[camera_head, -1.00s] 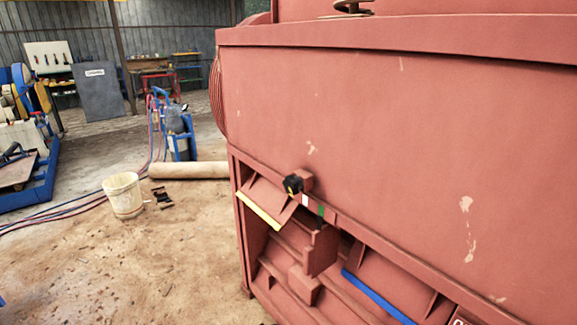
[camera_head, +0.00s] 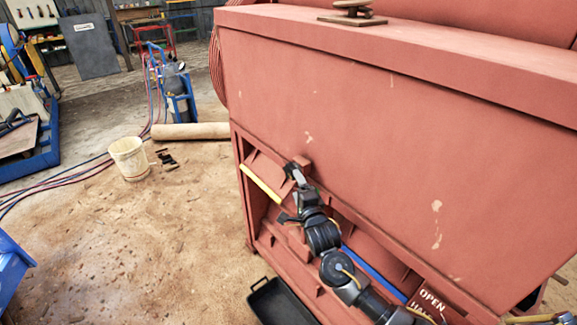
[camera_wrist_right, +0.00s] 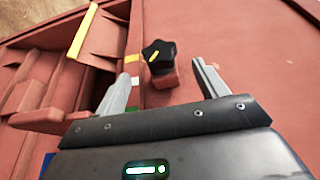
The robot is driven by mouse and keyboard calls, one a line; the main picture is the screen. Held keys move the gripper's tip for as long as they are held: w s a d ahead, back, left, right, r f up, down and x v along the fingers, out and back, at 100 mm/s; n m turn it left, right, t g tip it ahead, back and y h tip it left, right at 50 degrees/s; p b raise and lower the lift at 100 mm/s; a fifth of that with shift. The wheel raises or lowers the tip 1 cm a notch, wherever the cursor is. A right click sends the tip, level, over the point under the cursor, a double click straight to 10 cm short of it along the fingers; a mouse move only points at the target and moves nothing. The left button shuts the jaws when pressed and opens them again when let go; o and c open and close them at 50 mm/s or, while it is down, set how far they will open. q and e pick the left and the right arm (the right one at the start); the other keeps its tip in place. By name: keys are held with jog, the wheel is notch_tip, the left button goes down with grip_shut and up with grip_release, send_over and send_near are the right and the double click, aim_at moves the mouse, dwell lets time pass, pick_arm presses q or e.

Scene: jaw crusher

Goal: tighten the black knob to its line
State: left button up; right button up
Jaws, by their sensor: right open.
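The black knob (camera_wrist_right: 159,51) is lobed, with a yellow pointer stripe, on a red block (camera_wrist_right: 164,78) at the machine's side. A yellow mark (camera_wrist_right: 133,58) and a whitish mark (camera_wrist_right: 135,81) lie left of it in the right wrist view. My right gripper (camera_wrist_right: 162,72) is open, its fingers on either side of the knob's block in that view and apart from the knob. In the head view the right gripper reaches up from below, partly covering the knob (camera_head: 290,169). My left gripper is not in view.
The red crusher (camera_head: 380,130) fills the right side, with a yellow edge strip (camera_head: 261,184) and a blue strip (camera_head: 375,275) on its frame. A black tray (camera_head: 280,303) lies below. A bucket (camera_head: 129,158) stands on the open floor at left.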

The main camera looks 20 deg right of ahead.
aim_at(292, 174)
jog(key=w+p, duration=0.2)
jog(key=w, duration=0.7)
jog(key=shift+p, duration=0.4)
jog(key=shift+w+d, duration=0.1)
jog(key=shift+w, duration=0.6)
jog(key=shift+c, duration=0.3)
